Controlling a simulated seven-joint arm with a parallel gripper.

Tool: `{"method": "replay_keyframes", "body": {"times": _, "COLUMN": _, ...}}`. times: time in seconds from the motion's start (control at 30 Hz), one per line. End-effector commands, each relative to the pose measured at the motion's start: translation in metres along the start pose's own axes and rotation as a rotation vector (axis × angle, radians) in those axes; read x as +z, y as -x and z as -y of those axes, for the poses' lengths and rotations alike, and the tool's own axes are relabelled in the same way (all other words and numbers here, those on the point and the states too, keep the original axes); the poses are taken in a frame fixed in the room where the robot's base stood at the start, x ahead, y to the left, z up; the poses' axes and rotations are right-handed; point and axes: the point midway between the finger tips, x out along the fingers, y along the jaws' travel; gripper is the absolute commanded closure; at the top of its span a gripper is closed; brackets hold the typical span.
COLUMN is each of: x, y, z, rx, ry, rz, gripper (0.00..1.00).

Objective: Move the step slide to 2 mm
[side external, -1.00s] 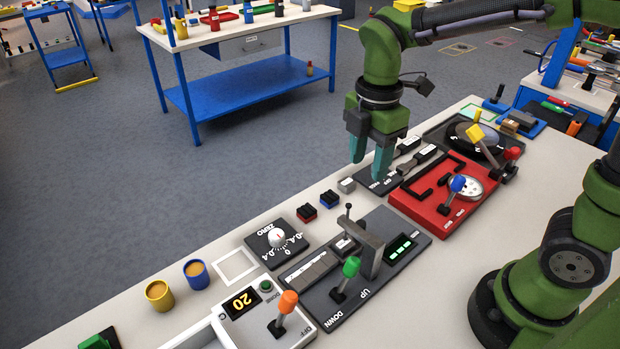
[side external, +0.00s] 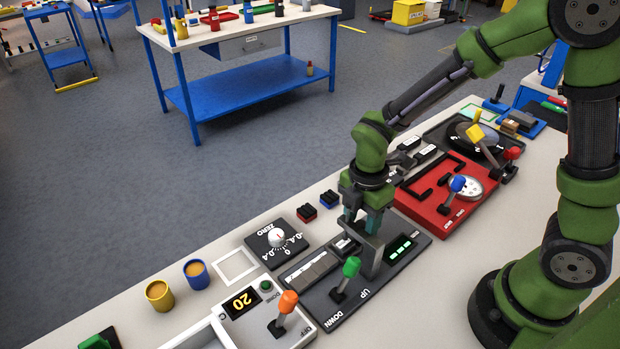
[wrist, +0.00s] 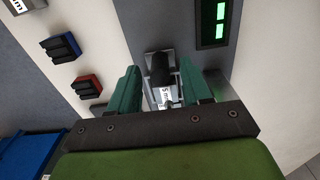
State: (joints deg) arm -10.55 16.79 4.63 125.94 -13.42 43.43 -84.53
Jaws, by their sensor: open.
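My gripper (side external: 360,217) points down at the dark jack panel (side external: 325,301), close to its grey upright bracket (side external: 372,250). In the wrist view my gripper (wrist: 160,78) is open. My gripper hides the thin ball-topped stem.
A green-knobbed lever (side external: 350,267) marked UP and DOWN stands in front of the bracket. A lit green display (side external: 400,248) is to the right. A zero dial (side external: 277,238) and black blocks (side external: 307,212) are nearby. A red panel (side external: 445,195) with levers lies beyond.

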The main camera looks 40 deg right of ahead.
Motion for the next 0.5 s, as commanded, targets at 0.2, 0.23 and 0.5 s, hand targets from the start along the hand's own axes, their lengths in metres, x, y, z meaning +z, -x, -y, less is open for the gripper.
{"method": "replay_keyframes", "body": {"times": 0.2, "x": 0.0, "y": -0.015, "z": 0.0, "rx": 0.0, "ry": 0.001, "rz": 0.001, "gripper": 0.52}}
{"method": "replay_keyframes", "body": {"times": 0.23, "x": 0.0, "y": -0.016, "z": 0.0, "rx": 0.0, "ry": 0.001, "rz": 0.001, "gripper": 0.52}}
{"method": "replay_keyframes", "body": {"times": 0.5, "x": 0.0, "y": -0.016, "z": 0.0, "rx": 0.001, "ry": 0.001, "rz": 0.0, "gripper": 0.56}}
